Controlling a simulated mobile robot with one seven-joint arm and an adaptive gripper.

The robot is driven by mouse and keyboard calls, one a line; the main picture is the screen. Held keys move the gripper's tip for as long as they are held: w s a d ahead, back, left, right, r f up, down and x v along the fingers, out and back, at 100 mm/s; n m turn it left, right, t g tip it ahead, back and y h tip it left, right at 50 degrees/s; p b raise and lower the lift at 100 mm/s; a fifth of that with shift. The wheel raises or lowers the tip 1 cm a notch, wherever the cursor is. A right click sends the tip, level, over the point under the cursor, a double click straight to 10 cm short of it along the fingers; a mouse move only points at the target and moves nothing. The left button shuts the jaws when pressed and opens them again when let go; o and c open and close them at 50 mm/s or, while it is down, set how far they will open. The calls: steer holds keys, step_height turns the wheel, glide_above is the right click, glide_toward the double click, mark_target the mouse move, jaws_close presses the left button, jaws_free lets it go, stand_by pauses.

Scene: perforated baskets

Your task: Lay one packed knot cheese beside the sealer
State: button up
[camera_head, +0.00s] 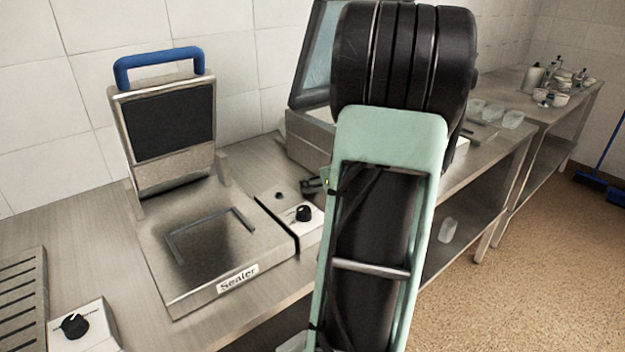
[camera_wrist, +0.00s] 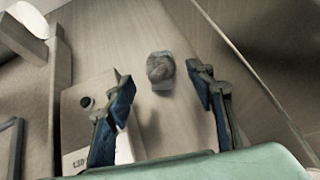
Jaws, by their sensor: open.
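The sealer (camera_head: 205,262) stands on the steel counter in the head view, its hinged lid with the blue handle raised. In the wrist view a small rounded lump that looks like the packed knot cheese (camera_wrist: 160,69) lies on the bare counter, beside the sealer's control box (camera_wrist: 77,110). My gripper (camera_wrist: 161,84) is open, with its blue-padded fingers apart on either side and the cheese showing beyond and between them, not gripped. In the head view only a dark bit of my gripper (camera_head: 314,184) shows past my arm, which hides the cheese.
A machine with a raised lid (camera_head: 307,135) stands behind my arm. A second knob box (camera_head: 84,325) is at the lower left. Small tubs (camera_head: 492,112) stand farther right on the counter. Bottles and cups (camera_head: 560,85) stand on the far table.

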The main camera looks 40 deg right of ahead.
steer(key=v, duration=0.6)
steer(key=shift+s+p, duration=0.15)
steer(key=shift+p, duration=0.3)
steer(key=shift+r, duration=0.2)
